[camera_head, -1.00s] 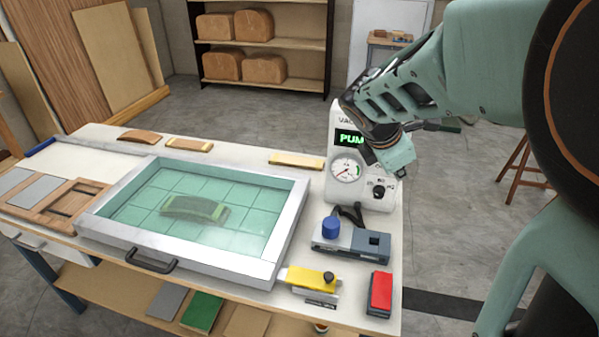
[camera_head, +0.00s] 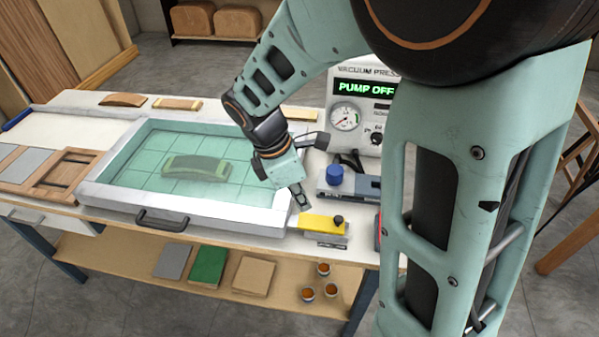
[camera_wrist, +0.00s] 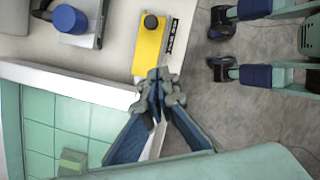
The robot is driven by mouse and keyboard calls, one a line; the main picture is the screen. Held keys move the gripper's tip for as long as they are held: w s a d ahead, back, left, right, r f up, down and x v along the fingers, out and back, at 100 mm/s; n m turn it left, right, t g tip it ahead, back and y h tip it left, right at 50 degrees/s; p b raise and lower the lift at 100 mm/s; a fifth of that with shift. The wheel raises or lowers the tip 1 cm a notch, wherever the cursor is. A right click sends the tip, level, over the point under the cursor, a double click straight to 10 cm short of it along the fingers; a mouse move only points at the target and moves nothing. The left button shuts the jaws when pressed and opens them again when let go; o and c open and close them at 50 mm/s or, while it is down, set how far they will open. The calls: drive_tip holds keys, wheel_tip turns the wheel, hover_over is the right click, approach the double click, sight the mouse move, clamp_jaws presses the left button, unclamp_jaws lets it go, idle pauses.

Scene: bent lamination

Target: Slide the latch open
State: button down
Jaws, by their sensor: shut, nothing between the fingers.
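The yellow latch plate (camera_head: 322,224) with a dark round knob (camera_head: 338,220) sits at the front edge of the bench, by the right front corner of the press frame. In the wrist view the yellow plate (camera_wrist: 149,45) and its black knob (camera_wrist: 151,21) lie just ahead of the fingertips. My gripper (camera_head: 304,206) points down at the left end of the plate. It is shut and empty. The wrist view shows its fingertips (camera_wrist: 158,78) together near the plate's end; whether they touch it cannot be told.
The press frame (camera_head: 190,213) with its green window and front handle (camera_head: 162,221) lies to the left. A box with a blue knob (camera_head: 335,174) stands behind the latch. The vacuum unit (camera_head: 346,80) reads "PUMP OFF". My arm hides the bench's right end.

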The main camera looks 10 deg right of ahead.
sight(339, 223)
drive_tip(key=x, duration=0.7)
drive_tip(key=shift+s+d+f, duration=0.1)
drive_tip(key=shift+f, duration=0.25)
drive_tip(key=d, duration=0.3)
drive_tip(key=shift+w+d+f, duration=0.1)
drive_tip(key=shift+w+f, duration=0.2)
drive_tip(key=shift+f, duration=0.05)
drive_tip(key=shift+w+d+f, duration=0.1)
drive_tip(key=shift+d+f, duration=0.05)
drive_tip(key=shift+d, duration=0.25)
drive_tip(key=shift+s+d, duration=0.15)
drive_tip(key=shift+d, duration=0.45)
drive_tip(key=shift+s+d, duration=0.15)
drive_tip(key=shift+d, duration=0.5)
drive_tip(key=shift+a+p, duration=0.1)
drive_tip(key=shift+p, duration=0.2)
